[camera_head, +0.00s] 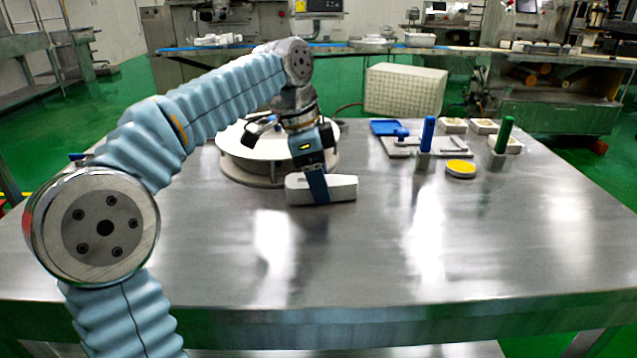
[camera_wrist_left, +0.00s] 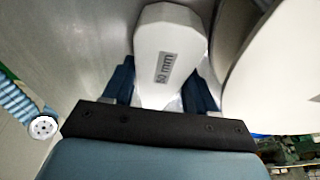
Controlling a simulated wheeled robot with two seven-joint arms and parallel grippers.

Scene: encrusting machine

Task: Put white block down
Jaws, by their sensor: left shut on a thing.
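The white block (camera_head: 338,188) is a long pale piece in front of the round white plate in the head view. In the left wrist view the white block (camera_wrist_left: 168,60) carries a label reading "50 mm". My left gripper (camera_head: 317,190) is shut on it, with one blue finger on each side in the left wrist view (camera_wrist_left: 160,88). The block is at or just above the steel table top (camera_head: 400,260); I cannot tell whether it touches. My right gripper is not in view.
The round white turntable (camera_head: 235,165) stands right behind the block. The front and middle of the table are clear.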

